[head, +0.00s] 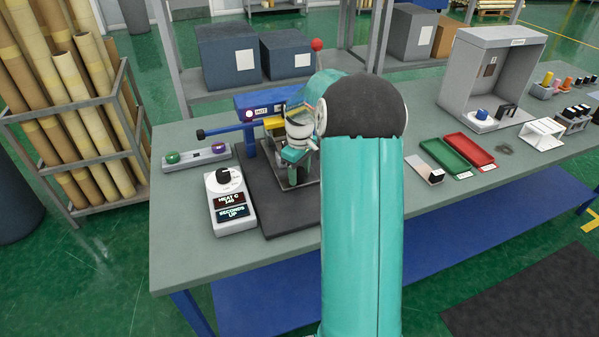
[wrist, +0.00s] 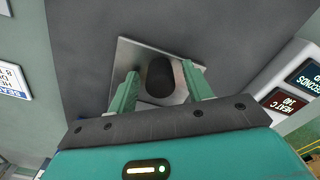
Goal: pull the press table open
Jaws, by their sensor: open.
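The blue heat press (head: 258,104) stands on a dark mat (head: 268,208) on the bench, partly hidden by my arm. The press table, a flat metal plate (wrist: 128,58), shows in the wrist view with a dark rounded knob (wrist: 160,78) on it. My gripper (wrist: 161,72) is open, with one green finger on each side of the knob. I cannot tell whether either finger touches it. In the head view my gripper (head: 296,150) is low in front of the press, and the knob is hidden there.
A white control box (head: 229,203) with displays stands left of the mat. Green (head: 436,152) and red (head: 467,149) trays lie to the right. The bench front edge is clear.

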